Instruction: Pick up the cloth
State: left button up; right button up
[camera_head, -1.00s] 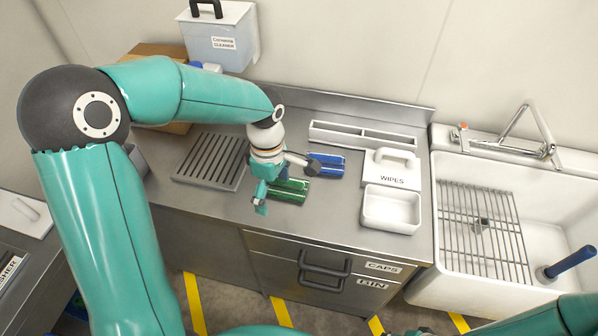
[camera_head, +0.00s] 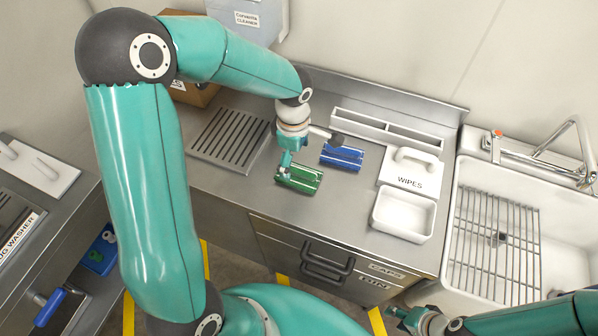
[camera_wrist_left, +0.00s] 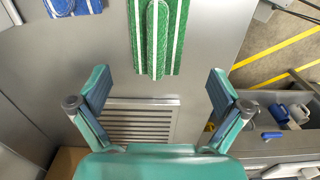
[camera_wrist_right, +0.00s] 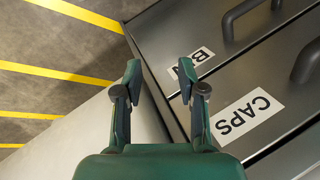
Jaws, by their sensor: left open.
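A green striped cloth (camera_head: 300,178) lies on the steel counter. It also shows in the left wrist view (camera_wrist_left: 158,38), with a raised strip along its middle. A blue striped cloth (camera_head: 343,158) lies just behind and to its right; part of it shows in the left wrist view (camera_wrist_left: 74,5). My left gripper (camera_head: 309,150) is open and empty above the counter by the green cloth. In its wrist view the cloth lies beyond the fingertips (camera_wrist_left: 160,85), not between them. My right gripper (camera_wrist_right: 160,75) is open and empty in front of the drawers, low in the head view (camera_head: 405,318).
A slatted drain grid (camera_head: 229,138) is left of the cloths. A WIPES box (camera_head: 408,181), a white tray (camera_head: 402,214) and a divided rack (camera_head: 385,131) are to the right, then a sink (camera_head: 465,185). Drawers (camera_head: 330,262) with dark handles front the counter.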

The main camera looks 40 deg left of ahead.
aim_at(298, 168)
pick_arm(q)
jog(key=shift+f, duration=0.6)
jog(key=shift+w+d+f+p, duration=0.15)
jog(key=shift+f+p, duration=0.3)
jog(key=shift+f, duration=0.85)
jog(key=shift+w+d+f+p, duration=0.15)
jog(key=shift+f+p, duration=0.25)
jog(key=shift+f, duration=0.9)
jog(key=shift+c, duration=0.3)
jog(key=c, duration=1.1)
jog(key=shift+r, duration=0.1)
jog(key=shift+c, duration=0.2)
notch_tip(298, 168, up, 20)
jog(key=b, duration=0.1)
jog(key=shift+b, duration=0.4)
